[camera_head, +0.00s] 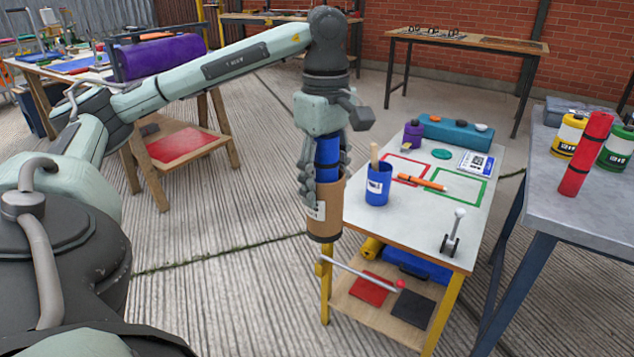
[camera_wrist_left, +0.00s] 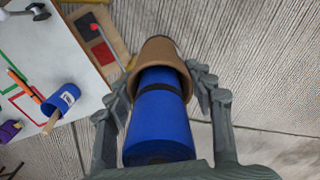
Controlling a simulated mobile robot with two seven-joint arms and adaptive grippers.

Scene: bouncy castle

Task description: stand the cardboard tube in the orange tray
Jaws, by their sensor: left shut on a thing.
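My left gripper (camera_head: 322,192) is shut on the tube, fingers on both sides, pointing down. In the left wrist view the blue cylinder (camera_wrist_left: 160,120) lies between the fingers and runs into the brown tube (camera_wrist_left: 160,55). I see no orange tray in either view. My right gripper is not in view.
The white-topped table (camera_head: 365,223) holds a blue cup (camera_head: 378,188), an orange marker (camera_head: 421,181), a teal box (camera_head: 455,134) and a small lever (camera_head: 452,235). A grey table (camera_head: 575,210) at right carries a red cylinder (camera_head: 586,155) and bottles.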

